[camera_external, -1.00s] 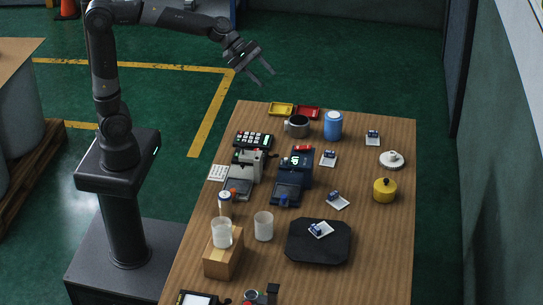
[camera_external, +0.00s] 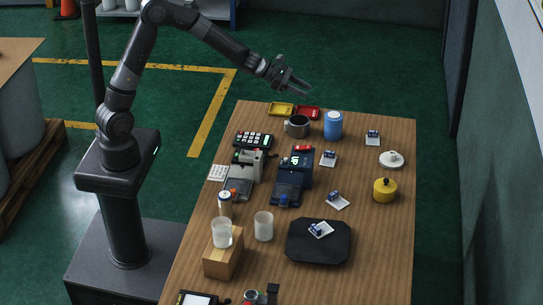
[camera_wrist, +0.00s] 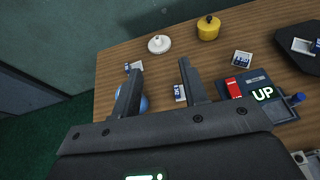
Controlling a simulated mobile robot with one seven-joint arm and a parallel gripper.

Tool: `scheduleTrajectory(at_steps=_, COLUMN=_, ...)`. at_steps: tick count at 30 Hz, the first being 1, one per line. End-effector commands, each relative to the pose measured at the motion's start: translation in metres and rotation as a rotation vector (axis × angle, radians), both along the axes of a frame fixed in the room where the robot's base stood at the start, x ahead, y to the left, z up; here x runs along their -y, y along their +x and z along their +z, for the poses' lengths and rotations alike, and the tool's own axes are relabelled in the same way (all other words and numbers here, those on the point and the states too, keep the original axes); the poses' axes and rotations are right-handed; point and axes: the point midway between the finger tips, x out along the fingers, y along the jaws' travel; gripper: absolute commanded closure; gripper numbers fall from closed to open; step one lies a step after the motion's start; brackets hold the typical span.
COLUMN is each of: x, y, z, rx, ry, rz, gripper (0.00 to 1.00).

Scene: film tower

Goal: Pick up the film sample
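Several film samples lie on the wooden table, each a small white square with a blue-and-white piece on it. One film sample (camera_external: 372,138) is at the far right, one (camera_external: 328,158) is beside the dark blue device, one (camera_external: 337,201) is nearer the front, and one (camera_external: 320,230) is on the black tray (camera_external: 300,252). My gripper (camera_external: 303,86) is above the table's far edge. In the wrist view, my gripper (camera_wrist: 158,80) is open and empty. A film sample (camera_wrist: 180,93) shows beside its right finger; another (camera_wrist: 136,66) is partly hidden by its left finger.
A dark blue device (camera_external: 297,165) reading "UP", a blue canister (camera_external: 333,126), a dark mug (camera_external: 298,126), a yellow pot (camera_external: 385,190) and a white lid (camera_external: 392,159) stand nearby. Yellow (camera_external: 281,109) and red (camera_external: 308,112) trays are at the far edge.

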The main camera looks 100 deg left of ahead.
Motion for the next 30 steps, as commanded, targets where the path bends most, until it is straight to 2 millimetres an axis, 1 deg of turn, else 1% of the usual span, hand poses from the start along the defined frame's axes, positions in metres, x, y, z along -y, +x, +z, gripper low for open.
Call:
scheduleTrajectory(at_steps=1, x=0.002, y=-0.001, z=-0.029, rx=-0.010, ry=-0.012, rz=0.000, gripper=0.60)
scheduleTrajectory(at_steps=3, x=0.002, y=-0.001, z=-0.069, rx=-0.011, ry=-0.014, rz=0.000, gripper=0.60)
scheduleTrajectory(at_steps=5, x=0.002, y=-0.001, z=-0.098, rx=-0.011, ry=-0.013, rz=0.000, gripper=0.60)
scheduleTrajectory(at_steps=6, x=0.002, y=-0.001, z=-0.117, rx=-0.009, ry=-0.012, rz=0.000, gripper=0.60)
scheduleTrajectory(at_steps=9, x=0.001, y=-0.001, z=-0.156, rx=-0.007, ry=-0.009, rz=0.001, gripper=0.60)
scheduleTrajectory(at_steps=12, x=0.001, y=-0.001, z=-0.185, rx=-0.006, ry=-0.006, rz=0.000, gripper=0.60)
scheduleTrajectory(at_steps=15, x=0.001, y=0.000, z=-0.202, rx=-0.002, ry=-0.002, rz=-0.001, gripper=0.60)
scheduleTrajectory(at_steps=20, x=0.001, y=0.006, z=-0.215, rx=0.000, ry=0.001, rz=-0.003, gripper=0.60)
scheduleTrajectory(at_steps=27, x=0.005, y=0.039, z=-0.229, rx=0.001, ry=0.001, rz=-0.004, gripper=0.60)
scheduleTrajectory(at_steps=30, x=0.005, y=0.048, z=-0.232, rx=0.001, ry=0.001, rz=-0.003, gripper=0.60)
